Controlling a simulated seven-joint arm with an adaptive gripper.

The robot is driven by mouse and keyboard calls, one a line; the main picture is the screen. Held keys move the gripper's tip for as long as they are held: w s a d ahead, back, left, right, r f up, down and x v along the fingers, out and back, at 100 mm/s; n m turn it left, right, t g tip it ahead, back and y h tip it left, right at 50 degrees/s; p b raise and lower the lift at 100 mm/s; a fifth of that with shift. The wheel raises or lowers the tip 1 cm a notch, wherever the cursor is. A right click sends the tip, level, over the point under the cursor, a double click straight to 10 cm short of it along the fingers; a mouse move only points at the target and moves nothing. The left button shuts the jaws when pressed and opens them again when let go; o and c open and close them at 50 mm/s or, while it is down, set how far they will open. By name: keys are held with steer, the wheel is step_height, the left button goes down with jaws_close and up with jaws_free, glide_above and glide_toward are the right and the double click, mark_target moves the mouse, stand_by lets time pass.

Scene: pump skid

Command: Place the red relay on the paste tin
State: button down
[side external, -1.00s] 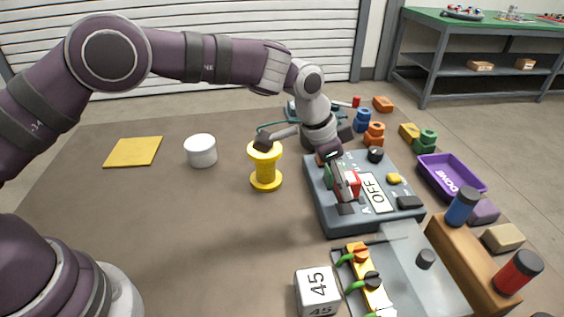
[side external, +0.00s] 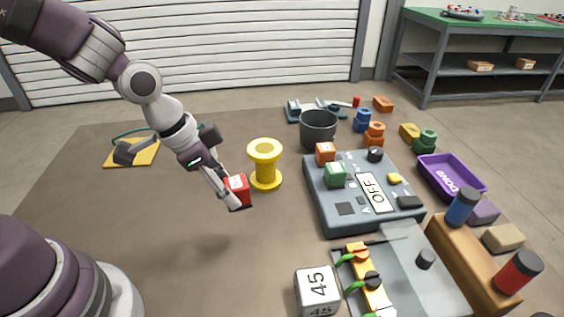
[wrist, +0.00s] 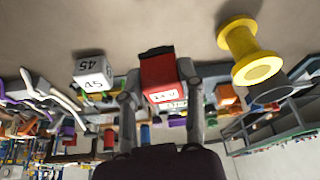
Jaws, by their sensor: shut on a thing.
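The red relay (side external: 238,188) is a small red block with a white marked face. My gripper (side external: 231,194) is shut on it and holds it left of the yellow spool, apparently above the table. In the wrist view the relay (wrist: 158,72) sits between my two fingers (wrist: 160,98). The white round tin, seen earlier left of the spool, is now hidden behind my arm in the side view. I cannot make it out in the wrist view.
The yellow spool (side external: 265,164) stands close to the relay's right. A grey panel (side external: 325,209) carries orange and green blocks. A white cube marked 45 (side external: 316,289) is at the front. A yellow sheet (side external: 146,156) lies at the left. The front-left table is clear.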

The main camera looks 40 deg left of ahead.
steer(key=s+a+r+n+y, duration=0.15)
steer(key=a+n, duration=0.25)
steer(key=a, duration=0.4)
steer(key=s+a+r+n+y, duration=0.1)
steer(key=s+a+n, duration=0.15)
steer(key=a, duration=0.55)
steer(key=shift+n+t, duration=0.25)
steer(key=shift+t, duration=0.15)
steer(key=w+a, duration=0.2)
steer(key=w, duration=0.2)
steer(key=w+a+f, duration=0.1)
steer(key=w, duration=0.4)
steer(key=w+a, duration=0.2)
steer(key=w, duration=0.3)
steer(key=shift+a+f, duration=0.3)
steer(key=shift+f, duration=0.1)
steer(key=shift+w+a+f, duration=0.15)
steer(key=shift+w+f, duration=0.1)
steer(key=shift+w, duration=0.05)
steer(key=shift+f, duration=1.5)
steer(key=shift+f, duration=0.1)
steer(key=c, duration=0.7)
jaws_free()
